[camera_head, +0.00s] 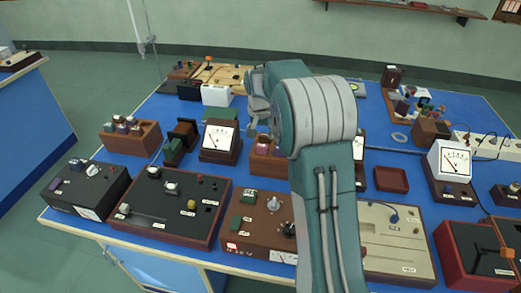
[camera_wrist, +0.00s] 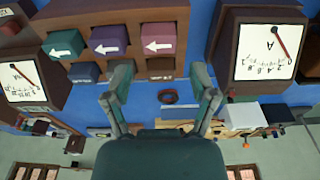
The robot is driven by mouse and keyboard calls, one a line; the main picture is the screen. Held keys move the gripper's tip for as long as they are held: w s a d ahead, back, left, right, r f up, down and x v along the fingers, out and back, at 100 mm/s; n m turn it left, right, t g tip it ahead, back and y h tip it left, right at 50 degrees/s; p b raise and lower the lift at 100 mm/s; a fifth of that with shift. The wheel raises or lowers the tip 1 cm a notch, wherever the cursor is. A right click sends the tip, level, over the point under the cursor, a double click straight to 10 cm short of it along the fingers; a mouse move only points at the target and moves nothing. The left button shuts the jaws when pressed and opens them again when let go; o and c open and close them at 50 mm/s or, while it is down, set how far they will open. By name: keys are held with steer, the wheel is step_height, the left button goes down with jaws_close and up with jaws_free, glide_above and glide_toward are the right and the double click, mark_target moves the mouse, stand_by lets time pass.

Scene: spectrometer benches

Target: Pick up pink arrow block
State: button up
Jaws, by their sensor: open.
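The pink arrow block (camera_wrist: 158,43), with a white arrow on its face, sits in a brown wooden rack (camera_wrist: 135,14) in the wrist view. A purple arrow block (camera_wrist: 111,41) and a teal arrow block (camera_wrist: 64,44) stand in the same row to its left. My gripper (camera_wrist: 161,78) is open and empty; its two fingertips show just below the pink block, apart from each other. In the head view my arm covers part of the bench, and the gripper (camera_head: 258,118) hangs above a brown rack (camera_head: 265,165). The pink block cannot be clearly told there.
A meter (camera_wrist: 270,48) stands right of the rack in the wrist view, another meter (camera_wrist: 28,80) at left. In the head view, a meter (camera_head: 220,138) stands left of the gripper and a dark red tray (camera_head: 391,180) right of my arm. Instrument boxes line the bench front.

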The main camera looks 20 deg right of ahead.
mark_target(262, 145)
steer(key=f, duration=0.6)
steer(key=shift+w+d+f, duration=0.35)
steer(key=shift+w, duration=0.05)
steer(key=c, duration=0.9)
